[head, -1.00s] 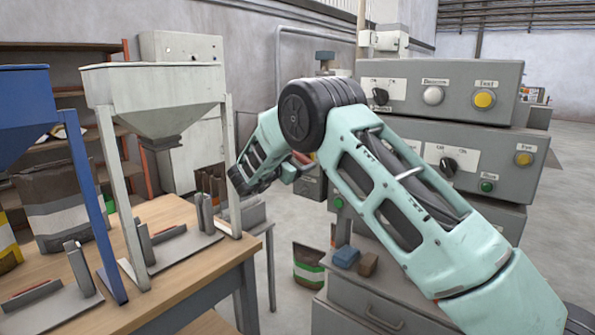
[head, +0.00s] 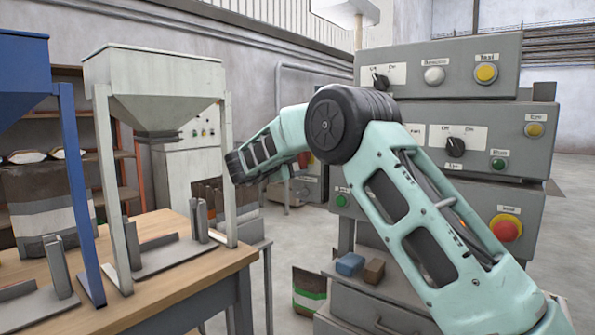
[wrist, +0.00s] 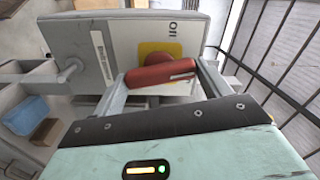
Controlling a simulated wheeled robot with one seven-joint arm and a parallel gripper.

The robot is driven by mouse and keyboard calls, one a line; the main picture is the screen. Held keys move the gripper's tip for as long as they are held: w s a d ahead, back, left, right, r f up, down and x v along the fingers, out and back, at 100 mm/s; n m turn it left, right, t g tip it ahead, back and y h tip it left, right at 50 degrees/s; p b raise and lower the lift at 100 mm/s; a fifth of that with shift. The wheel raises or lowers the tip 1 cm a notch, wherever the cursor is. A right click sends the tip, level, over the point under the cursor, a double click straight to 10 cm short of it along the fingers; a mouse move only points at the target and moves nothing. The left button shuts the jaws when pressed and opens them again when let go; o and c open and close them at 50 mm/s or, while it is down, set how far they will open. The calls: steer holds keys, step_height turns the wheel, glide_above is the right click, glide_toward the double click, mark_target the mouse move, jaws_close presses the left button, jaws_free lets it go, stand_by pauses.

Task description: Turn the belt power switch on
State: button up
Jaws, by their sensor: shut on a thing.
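In the wrist view a red handle (wrist: 160,76) sits in front of a yellow plate (wrist: 150,48) on a grey box (wrist: 122,32). A label beside the plate seems to read "Off", turned sideways. My gripper (wrist: 162,80) is shut on the red handle, one finger at each end. I take this handle for the belt power switch; the label strip (wrist: 103,57) on the box is too small to read.
Stacked control boxes (head: 420,60) with black selector knobs stand at the right in the head view, with a red stop button (head: 506,230) low on them. A blue block (head: 350,265) and a brown block (head: 373,271) lie below. A wooden table (head: 205,275) with hoppers stands left.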

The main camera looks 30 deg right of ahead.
steer(key=shift+f+m+b, duration=0.2)
steer(key=shift+m+b, duration=1.1)
steer(key=shift+b, duration=0.05)
steer(key=o, duration=1)
steer(key=shift+r, duration=0.15)
steer(key=v, duration=1.7)
steer(key=shift+s+a, duration=0.15)
steer(key=shift+a, duration=0.1)
